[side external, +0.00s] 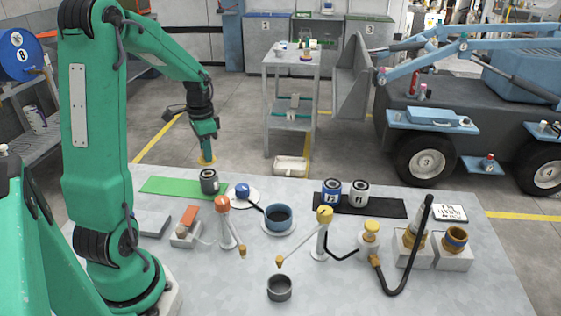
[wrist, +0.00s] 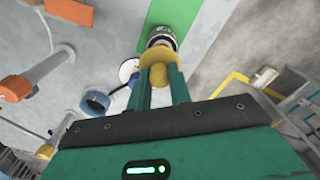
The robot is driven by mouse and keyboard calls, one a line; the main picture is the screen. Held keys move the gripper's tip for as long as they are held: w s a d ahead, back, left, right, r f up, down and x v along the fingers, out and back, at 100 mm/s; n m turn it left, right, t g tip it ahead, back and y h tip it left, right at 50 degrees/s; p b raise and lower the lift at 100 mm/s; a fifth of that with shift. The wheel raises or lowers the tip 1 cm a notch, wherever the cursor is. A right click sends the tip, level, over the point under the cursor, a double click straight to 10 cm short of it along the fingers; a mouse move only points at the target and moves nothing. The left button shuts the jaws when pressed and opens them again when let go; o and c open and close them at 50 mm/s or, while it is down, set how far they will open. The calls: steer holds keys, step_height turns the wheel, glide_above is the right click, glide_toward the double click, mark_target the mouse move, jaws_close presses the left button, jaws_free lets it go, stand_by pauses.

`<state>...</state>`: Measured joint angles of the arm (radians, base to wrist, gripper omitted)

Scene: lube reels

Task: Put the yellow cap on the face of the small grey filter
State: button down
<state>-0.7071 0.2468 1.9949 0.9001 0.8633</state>
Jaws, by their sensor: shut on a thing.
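My gripper (side external: 206,147) is shut on the yellow cap (side external: 207,161), which hangs level below the fingers in the side view. In the wrist view the cap's knob (wrist: 158,80) sits between the two green fingers. The small grey filter (side external: 209,183) stands upright at the right end of the green mat (side external: 160,186). In the side view the cap appears just above the filter with a small gap; its exact depth over the filter is hard to tell. In the wrist view the filter (wrist: 160,36) lies just beyond the cap, which hides part of it.
A blue-topped item on a white disc (side external: 243,192) and a blue-rimmed cup (side external: 278,216) stand right of the filter. The space behind the filter is clear.

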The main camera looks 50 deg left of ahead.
steer(key=shift+a+f, duration=0.15)
steer(key=shift+a, duration=0.1)
steer(key=shift+f, duration=2)
steer(key=shift+f, duration=0.15)
steer(key=c, duration=1.3)
jaws_free()
step_height(320, 180, up, 12)
steer(key=shift+r, duration=0.2)
